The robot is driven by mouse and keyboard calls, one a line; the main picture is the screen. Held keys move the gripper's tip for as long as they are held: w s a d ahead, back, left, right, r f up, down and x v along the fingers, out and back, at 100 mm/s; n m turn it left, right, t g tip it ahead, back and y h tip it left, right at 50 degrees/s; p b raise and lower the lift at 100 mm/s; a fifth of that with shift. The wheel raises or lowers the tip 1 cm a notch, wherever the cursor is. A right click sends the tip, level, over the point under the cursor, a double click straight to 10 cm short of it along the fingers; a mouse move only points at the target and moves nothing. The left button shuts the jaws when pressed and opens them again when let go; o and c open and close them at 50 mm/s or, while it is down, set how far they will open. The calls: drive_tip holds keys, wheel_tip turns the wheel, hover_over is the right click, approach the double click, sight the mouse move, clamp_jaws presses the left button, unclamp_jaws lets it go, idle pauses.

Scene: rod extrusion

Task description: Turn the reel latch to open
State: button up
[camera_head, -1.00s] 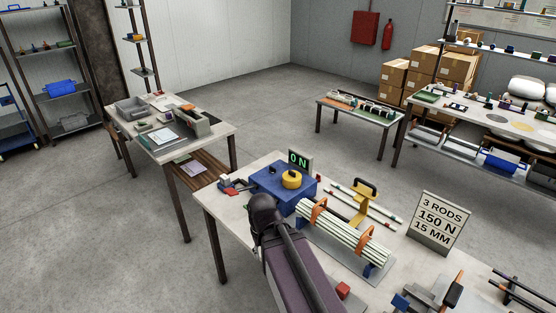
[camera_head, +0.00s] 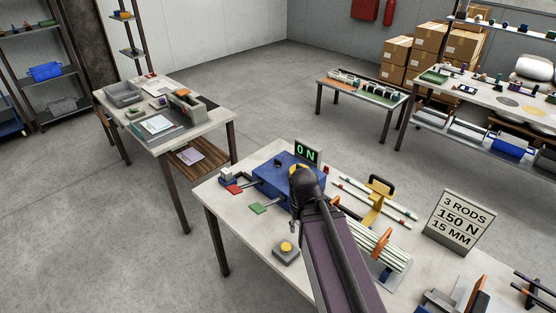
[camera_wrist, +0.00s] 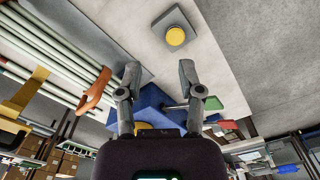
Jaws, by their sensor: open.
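A blue box (camera_head: 272,172) stands on the near table, with a yellow round part (camera_head: 294,169) on top, mostly hidden by my arm. In the wrist view the blue box (camera_wrist: 152,104) lies beyond and between my fingers, and a yellow part (camera_wrist: 143,126) shows just above the gripper body. A green tab (camera_head: 258,208) on a thin rod sticks out from the box; it also shows in the wrist view (camera_wrist: 213,103). I cannot tell which part is the reel latch. My gripper (camera_wrist: 160,73) is open, with nothing seen between its fingertips.
A yellow button (camera_head: 286,247) on a grey base stands at the table's front. White rods (camera_head: 397,258) with an orange handle (camera_head: 381,243) lie right of my arm. A display (camera_head: 307,153) reads 0 N. A sign (camera_head: 460,222) says 3 rods, 150 N, 15 mm.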

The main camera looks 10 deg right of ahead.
drive_tip(key=shift+w+d, duration=0.1)
wheel_tip(320, 180, up, 4)
drive_tip(key=n+p, duration=0.4)
drive_tip(key=n, duration=0.3)
hover_over(278, 163)
drive_tip(key=shift+w+f, duration=0.2)
drive_tip(key=shift+w, duration=0.15)
drive_tip(key=shift+f+b, duration=0.1)
drive_tip(key=shift+b, duration=0.2)
wheel_tip(278, 163, down, 14)
drive_tip(key=b, duration=1.3)
drive_tip(key=shift+r+b, duration=0.2)
drive_tip(key=shift+b, duration=0.1)
